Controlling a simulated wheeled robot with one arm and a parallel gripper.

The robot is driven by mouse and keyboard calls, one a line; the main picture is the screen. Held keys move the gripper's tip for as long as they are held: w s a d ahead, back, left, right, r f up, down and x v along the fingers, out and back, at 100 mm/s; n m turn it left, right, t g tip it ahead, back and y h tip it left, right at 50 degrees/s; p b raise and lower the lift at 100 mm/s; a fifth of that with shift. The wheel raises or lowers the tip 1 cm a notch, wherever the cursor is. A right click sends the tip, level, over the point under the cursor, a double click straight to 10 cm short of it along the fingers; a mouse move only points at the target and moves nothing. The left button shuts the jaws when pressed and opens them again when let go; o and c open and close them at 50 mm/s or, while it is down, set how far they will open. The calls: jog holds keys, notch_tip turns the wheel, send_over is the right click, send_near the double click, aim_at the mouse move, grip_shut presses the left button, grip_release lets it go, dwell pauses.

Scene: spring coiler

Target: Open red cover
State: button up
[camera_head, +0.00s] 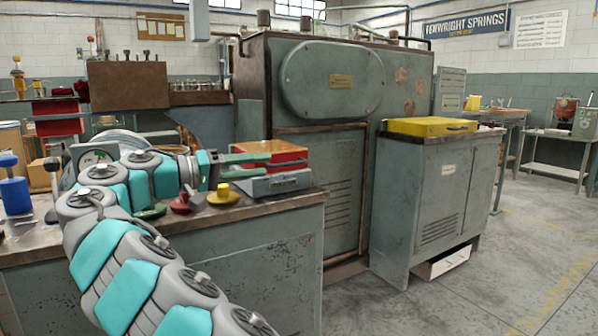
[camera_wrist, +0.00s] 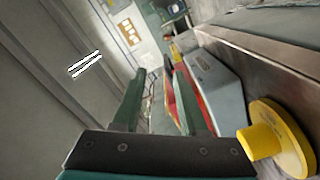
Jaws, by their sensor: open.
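The red cover (camera_head: 285,150) lies flat and looks shut on top of a low grey box (camera_head: 280,184) on the workbench, beside the large grey machine. It also shows in the wrist view (camera_wrist: 189,87), partly hidden behind one finger, with the box's grey side (camera_wrist: 213,77) to its right. My gripper (camera_head: 268,164) reaches in from the left, its two green fingers apart and pointing at the cover. The fingers overlap the cover's left part in the head view; I cannot tell whether they touch it. In the wrist view my gripper (camera_wrist: 160,72) is open with nothing visibly held.
A yellow mushroom knob (camera_head: 223,194), a red knob (camera_head: 181,203) and a green one (camera_head: 150,211) stand on the bench near my wrist. The grey machine (camera_head: 330,80) rises close behind. A yellow cover (camera_head: 430,126) sits on the right cabinet.

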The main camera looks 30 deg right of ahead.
aim_at(276, 165)
jog(key=shift+w+a+f, duration=0.1)
jog(key=shift+w+a, duration=0.1)
jog(key=shift+w, duration=0.05)
jog(key=shift+w+d+f, duration=0.25)
jog(key=shift+d+f, duration=0.05)
jog(key=shift+d, duration=0.1)
jog(key=d+b, duration=0.1)
jog(key=d, duration=0.6)
jog(key=shift+d, duration=0.35)
grip_shut()
dwell(0.7)
